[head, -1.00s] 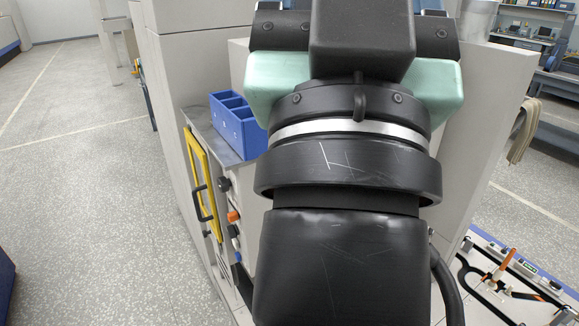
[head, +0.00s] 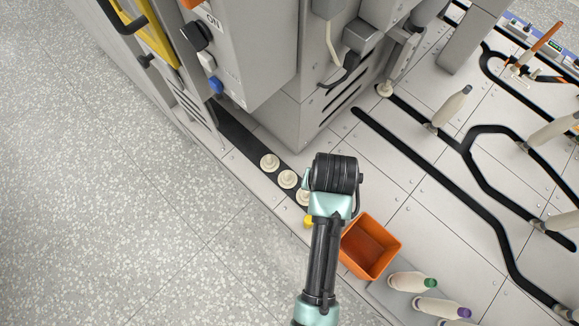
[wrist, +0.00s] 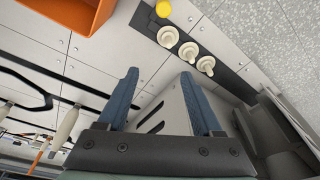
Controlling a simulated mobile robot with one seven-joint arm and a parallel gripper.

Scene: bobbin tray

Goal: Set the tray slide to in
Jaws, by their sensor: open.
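A dark slide strip (head: 240,135) runs from under the grey machine toward the lower right. A yellow knob (head: 308,222) is at the strip's near end, partly hidden by my arm in the head view. It shows clearly at the top of the wrist view (wrist: 164,8). My gripper (wrist: 159,74) is open, with nothing between its blue fingers. The knob and trays lie beyond the fingertips in that view, apart from them. My arm hides the fingers in the head view.
An orange bin (head: 369,246) stands right of my arm, close to the strip. The grey machine (head: 255,60) rises behind the strip. Black grooves cross the plate at right. Open speckled floor (head: 120,230) is at left.

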